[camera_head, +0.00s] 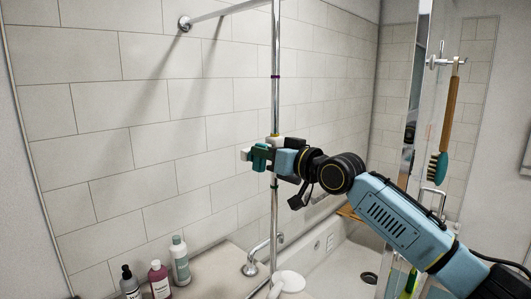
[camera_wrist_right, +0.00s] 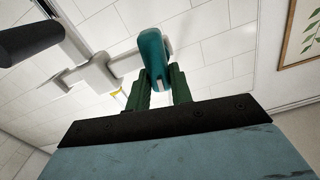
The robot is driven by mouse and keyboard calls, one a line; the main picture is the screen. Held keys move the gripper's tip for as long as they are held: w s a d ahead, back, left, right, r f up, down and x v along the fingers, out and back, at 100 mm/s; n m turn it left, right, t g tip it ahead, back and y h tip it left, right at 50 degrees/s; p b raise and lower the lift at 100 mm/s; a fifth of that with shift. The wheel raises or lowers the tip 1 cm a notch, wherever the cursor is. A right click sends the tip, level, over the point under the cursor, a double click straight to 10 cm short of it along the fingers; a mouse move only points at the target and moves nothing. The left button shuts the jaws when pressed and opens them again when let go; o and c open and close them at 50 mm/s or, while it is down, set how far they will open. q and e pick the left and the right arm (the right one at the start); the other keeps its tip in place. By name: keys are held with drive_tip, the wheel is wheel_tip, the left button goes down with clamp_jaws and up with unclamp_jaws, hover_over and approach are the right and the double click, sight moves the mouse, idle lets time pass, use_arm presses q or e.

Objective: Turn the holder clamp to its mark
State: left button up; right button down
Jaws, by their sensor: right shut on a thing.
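The holder clamp sits on the upright chrome pole (camera_head: 275,110) at mid height. My right gripper (camera_head: 270,158) reaches in from the right and is shut on the teal part. In the right wrist view the teal part (camera_wrist_right: 153,55) stands between the green fingers of my right gripper (camera_wrist_right: 160,88), and a pale grey fitting (camera_wrist_right: 95,74) joins it on the left. A small yellow spot (camera_wrist_right: 117,93) shows below that fitting. The pole carries a purple band (camera_head: 275,77) above the clamp and a green band (camera_head: 274,185) below it.
Several bottles, one of them dark red (camera_head: 159,281), stand on the ledge at lower left. A chrome tap (camera_head: 250,268) is near the pole foot. A long brush (camera_head: 446,120) hangs at right. A tiled wall (camera_head: 130,100) lies behind the pole.

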drive_tip(key=shift+w+d+f+m, duration=0.15)
drive_tip(key=shift+f+m, duration=0.15)
drive_tip(key=shift+m, duration=2.35)
drive_tip(key=shift+w+d+f+m, duration=0.2)
drive_tip(key=shift+f+m, duration=0.1)
drive_tip(key=shift+m, duration=2.3)
drive_tip(key=shift+w+d+f+m, duration=0.15)
drive_tip(key=shift+f+m, duration=0.15)
drive_tip(key=shift+m, duration=2.35)
drive_tip(key=c, duration=1.2)
unclamp_jaws()
drive_tip(key=shift+c, duration=0.2)
